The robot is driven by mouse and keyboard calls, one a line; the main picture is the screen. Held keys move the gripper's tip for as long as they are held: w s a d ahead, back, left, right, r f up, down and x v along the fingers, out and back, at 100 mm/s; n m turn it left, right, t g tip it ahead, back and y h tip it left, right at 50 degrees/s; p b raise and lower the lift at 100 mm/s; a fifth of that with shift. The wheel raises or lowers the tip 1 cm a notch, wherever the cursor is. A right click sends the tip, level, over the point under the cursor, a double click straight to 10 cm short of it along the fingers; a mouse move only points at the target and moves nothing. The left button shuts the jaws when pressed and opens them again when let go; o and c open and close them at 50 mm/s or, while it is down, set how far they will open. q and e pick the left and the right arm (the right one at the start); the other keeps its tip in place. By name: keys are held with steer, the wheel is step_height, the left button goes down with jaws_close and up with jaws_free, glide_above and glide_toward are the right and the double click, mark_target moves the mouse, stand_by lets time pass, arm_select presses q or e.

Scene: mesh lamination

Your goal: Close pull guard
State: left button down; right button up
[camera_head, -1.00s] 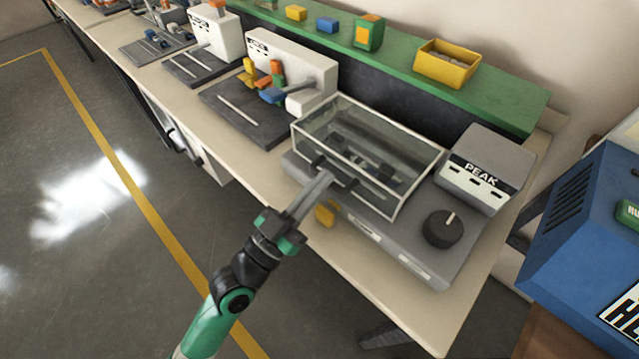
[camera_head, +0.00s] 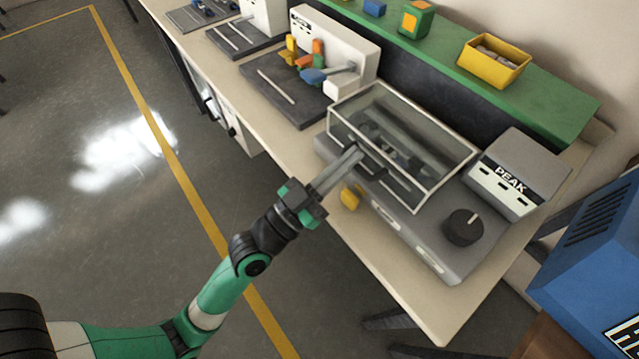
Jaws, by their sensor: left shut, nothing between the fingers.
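The pull guard (camera_head: 428,184) is a clear box with pale edges on the grey PEAK machine (camera_head: 470,255). It sits down over the machine's bed, and dark parts show through its panels. My left gripper (camera_head: 354,156) is shut and empty, with its fingertips at the front left of the guard, by a dark bar that looks like its handle. I cannot tell whether the fingertips touch it. A yellow knob (camera_head: 350,196) is on the machine's front, just below the fingers. My right gripper is not in view.
A black dial (camera_head: 463,227) is on the machine's right side. A grey and white PEAK box (camera_head: 515,172) stands behind it. Another machine (camera_head: 290,88) is to the left on the bench (camera_head: 395,290). A green shelf (camera_head: 545,95) with a yellow bin (camera_head: 494,60) runs behind.

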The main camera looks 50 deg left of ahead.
arm_select(q)
steer(key=s+f+b, duration=0.6)
steer(key=shift+s+f+b, duration=0.15)
steer(key=shift+f+b, duration=0.15)
steer(key=shift+b, duration=0.1)
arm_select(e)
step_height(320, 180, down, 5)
arm_select(q)
steer(key=shift+s, duration=0.15)
